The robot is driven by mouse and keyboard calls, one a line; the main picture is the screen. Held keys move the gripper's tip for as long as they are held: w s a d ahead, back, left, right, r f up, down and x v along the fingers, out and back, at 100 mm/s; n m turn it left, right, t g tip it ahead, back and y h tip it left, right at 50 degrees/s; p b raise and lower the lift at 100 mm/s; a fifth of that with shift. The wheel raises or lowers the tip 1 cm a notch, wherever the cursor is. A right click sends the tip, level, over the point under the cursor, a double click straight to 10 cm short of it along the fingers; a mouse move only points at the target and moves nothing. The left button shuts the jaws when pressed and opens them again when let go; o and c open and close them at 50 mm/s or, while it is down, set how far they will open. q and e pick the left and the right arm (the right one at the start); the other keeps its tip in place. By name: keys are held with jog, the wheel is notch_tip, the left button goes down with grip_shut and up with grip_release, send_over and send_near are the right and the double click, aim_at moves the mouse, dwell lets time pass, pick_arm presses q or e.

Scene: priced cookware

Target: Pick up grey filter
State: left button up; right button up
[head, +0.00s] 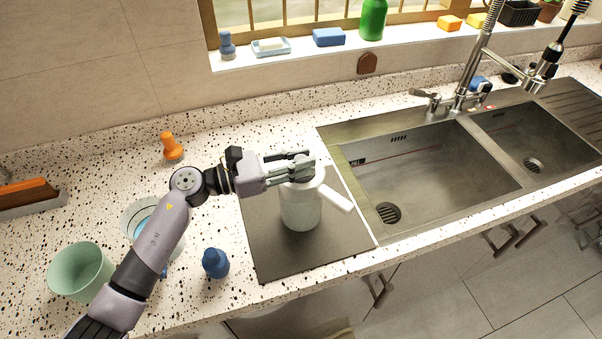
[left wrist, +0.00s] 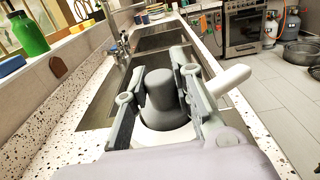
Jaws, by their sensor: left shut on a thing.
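The grey filter (left wrist: 162,92), a dark grey stepped cylinder, stands upright in the mouth of a white jug (head: 300,208). The jug stands on a dark board (head: 268,240) left of the sink, its white handle pointing right. In the left wrist view the jug's handle (left wrist: 228,80) shows beyond the right finger. My left gripper (head: 296,163) is over the jug's top, its fingers on either side of the filter and shut on it. In the head view the fingers hide most of the filter. I do not see my right gripper.
A double steel sink (head: 430,165) with a tall tap (head: 470,70) lies right of the board. A blue brush (head: 215,263), a green cup (head: 80,270) and an orange brush (head: 171,147) stand to the left. Speckled counter is free behind the board.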

pick_arm(q)
grip_shut()
